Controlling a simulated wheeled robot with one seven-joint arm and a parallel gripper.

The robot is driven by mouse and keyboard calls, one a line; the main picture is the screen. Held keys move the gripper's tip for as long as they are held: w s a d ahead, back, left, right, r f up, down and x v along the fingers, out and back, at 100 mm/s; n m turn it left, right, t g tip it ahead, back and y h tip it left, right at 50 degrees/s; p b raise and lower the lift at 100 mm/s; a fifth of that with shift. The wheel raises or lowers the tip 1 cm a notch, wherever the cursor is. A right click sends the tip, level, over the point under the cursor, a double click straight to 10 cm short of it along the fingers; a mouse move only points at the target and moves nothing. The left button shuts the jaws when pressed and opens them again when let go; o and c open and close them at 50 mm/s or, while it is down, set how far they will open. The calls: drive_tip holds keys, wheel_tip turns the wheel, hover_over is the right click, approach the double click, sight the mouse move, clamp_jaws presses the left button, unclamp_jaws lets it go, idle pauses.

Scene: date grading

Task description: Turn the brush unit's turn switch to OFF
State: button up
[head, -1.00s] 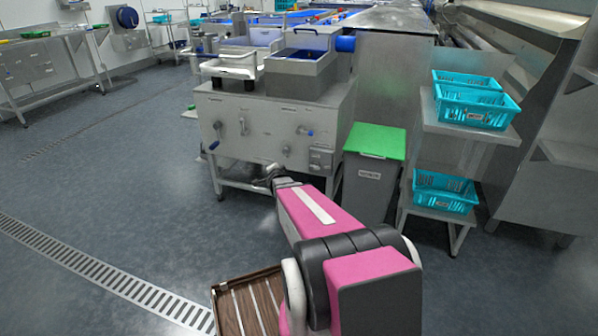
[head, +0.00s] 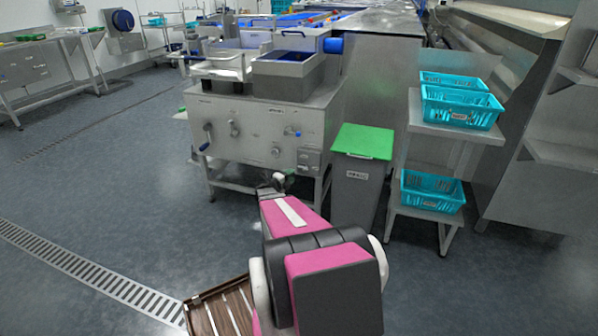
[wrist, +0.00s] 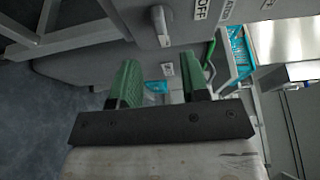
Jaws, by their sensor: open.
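The brush unit (head: 252,118) is a grey metal cabinet with several knobs and levers on its front. In the wrist view a grey turn switch (wrist: 161,25) with a raised handle shows at the top, left of a white label reading OFF (wrist: 202,9). The handle points roughly up and down in that picture, not toward the label. My gripper (wrist: 161,78) has two green fingers, spread apart with nothing between them. The switch is beyond the fingertips and not touched. In the head view my gripper (head: 279,181) is small, low in front of the cabinet.
A grey bin with a green lid (head: 363,141) stands right of the unit. A metal rack (head: 414,112) with turquoise crates (head: 461,107) is further right. The floor to the left, with a drain grate (head: 95,268), is clear.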

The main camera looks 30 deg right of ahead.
sight(301, 169)
drive_tip(key=x, duration=0.7)
drive_tip(key=shift+w+d, duration=0.1)
drive_tip(key=shift+d, duration=0.1)
clamp_jaws()
